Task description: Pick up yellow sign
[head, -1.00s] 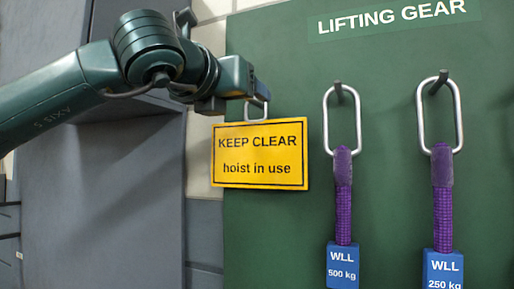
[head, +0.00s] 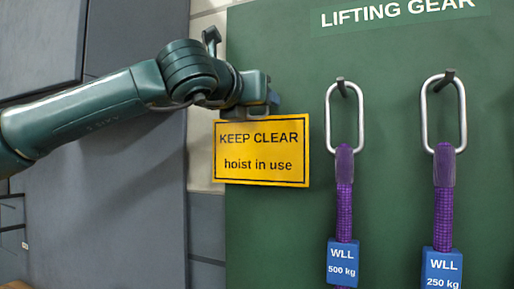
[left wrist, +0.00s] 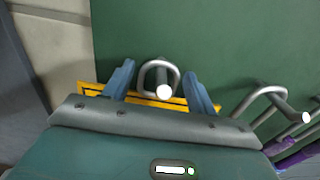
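The yellow sign (head: 262,152), reading KEEP CLEAR hoist in use, hangs flat against the green board in the head view. In the left wrist view, the sign's top edge (left wrist: 92,92) shows behind the fingers, and its metal hanging loop (left wrist: 176,72) hangs around a peg (left wrist: 163,91). My left gripper (head: 270,103) is at the top of the sign in the head view and hides the loop there. My right gripper is not in view.
To the right, two purple slings hang from pegs by metal links, a 500 kg one (head: 344,195) and a 250 kg one (head: 443,200). The near link (left wrist: 262,97) and its peg are close to the right of my left gripper. The green board (head: 390,210) lies behind.

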